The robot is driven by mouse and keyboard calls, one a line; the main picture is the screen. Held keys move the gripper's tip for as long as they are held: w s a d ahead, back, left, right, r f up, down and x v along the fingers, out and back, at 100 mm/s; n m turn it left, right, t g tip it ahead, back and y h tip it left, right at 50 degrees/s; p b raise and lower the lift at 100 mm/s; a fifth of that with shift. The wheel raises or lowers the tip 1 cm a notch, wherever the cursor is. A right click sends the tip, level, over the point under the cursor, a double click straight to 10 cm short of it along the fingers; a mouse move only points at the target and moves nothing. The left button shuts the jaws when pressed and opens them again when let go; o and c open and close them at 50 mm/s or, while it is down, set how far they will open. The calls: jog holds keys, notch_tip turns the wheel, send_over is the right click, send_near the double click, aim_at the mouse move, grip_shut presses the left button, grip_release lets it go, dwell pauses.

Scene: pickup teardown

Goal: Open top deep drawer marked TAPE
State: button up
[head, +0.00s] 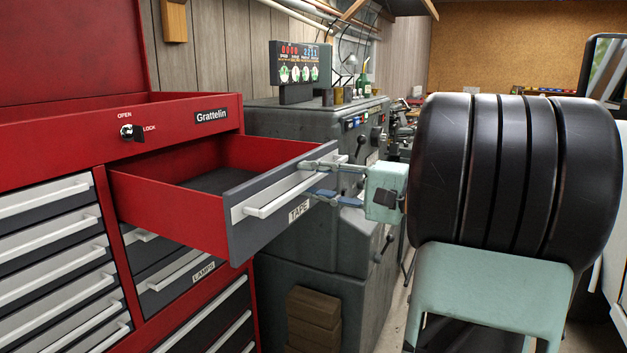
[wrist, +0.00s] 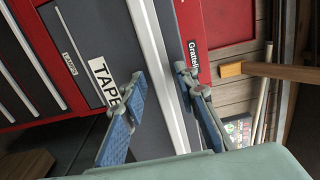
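The TAPE drawer (head: 262,222) is a deep drawer with a red body and a grey front, and it is pulled well out of the red cabinet. Its inside shows empty where visible. Its pale handle (head: 283,194) runs along the front; the TAPE label (head: 299,211) is below it and also shows in the wrist view (wrist: 104,80). My gripper (head: 318,179) is at the right end of the handle. Its fingers are apart, one above and one below the bar. In the wrist view the fingers (wrist: 163,82) lie either side of the pale strip (wrist: 158,60), with a gap at the left finger.
The LAMPS drawer (head: 178,272) below is shut. Slim drawers (head: 55,240) fill the cabinet's left side. A grey machine (head: 335,235) stands close behind the drawer's right end. Wooden blocks (head: 313,318) lie at its foot.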

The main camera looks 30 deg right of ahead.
jog(key=v, duration=1.2)
dwell(0.4)
